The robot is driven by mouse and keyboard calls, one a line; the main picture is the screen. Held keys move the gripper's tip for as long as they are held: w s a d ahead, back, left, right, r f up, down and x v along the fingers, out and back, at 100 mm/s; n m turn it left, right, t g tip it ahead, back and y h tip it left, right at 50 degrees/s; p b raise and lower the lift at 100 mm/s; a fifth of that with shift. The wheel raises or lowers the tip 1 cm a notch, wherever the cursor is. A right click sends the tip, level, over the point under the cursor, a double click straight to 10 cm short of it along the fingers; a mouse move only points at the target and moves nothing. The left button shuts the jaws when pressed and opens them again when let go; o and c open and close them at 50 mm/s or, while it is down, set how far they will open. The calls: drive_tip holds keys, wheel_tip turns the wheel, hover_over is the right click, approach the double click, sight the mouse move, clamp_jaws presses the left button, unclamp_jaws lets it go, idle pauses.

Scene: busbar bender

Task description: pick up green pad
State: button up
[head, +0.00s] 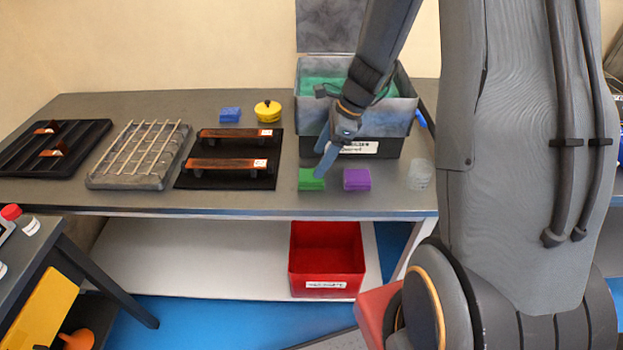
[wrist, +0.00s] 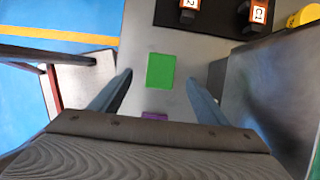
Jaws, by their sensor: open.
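The green pad (head: 311,180) lies flat on the grey bench near its front edge, left of the purple pad (head: 357,179). In the wrist view the green pad (wrist: 160,71) lies beyond and between my two spread fingers. My gripper (head: 322,160) is open and empty, pointing down above the green pad, with a gap to it. In the wrist view my gripper (wrist: 160,88) partly hides the purple pad (wrist: 154,116), which shows at the edge of the palm.
A grey bin (head: 402,112) with green contents stands just behind. A black mat (head: 228,182) holds two copper bars at left. A blue pad (head: 230,115), a yellow pot (head: 267,111) and a clear cup (head: 419,175) are nearby. A red bin (head: 327,246) sits on the lower shelf.

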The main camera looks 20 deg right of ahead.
sight(311, 179)
drive_tip(key=shift+d+p+x, duration=0.2)
drive_tip(key=shift+p+x, duration=0.2)
drive_tip(key=shift+x, duration=1.4)
drive_tip(key=shift+d+p+x, duration=0.25)
drive_tip(key=shift+p+x, duration=0.15)
drive_tip(key=shift+x, duration=1.4)
drive_tip(key=shift+f, duration=0.2)
drive_tip(key=shift+c, duration=0.2)
drive_tip(key=c, duration=1.1)
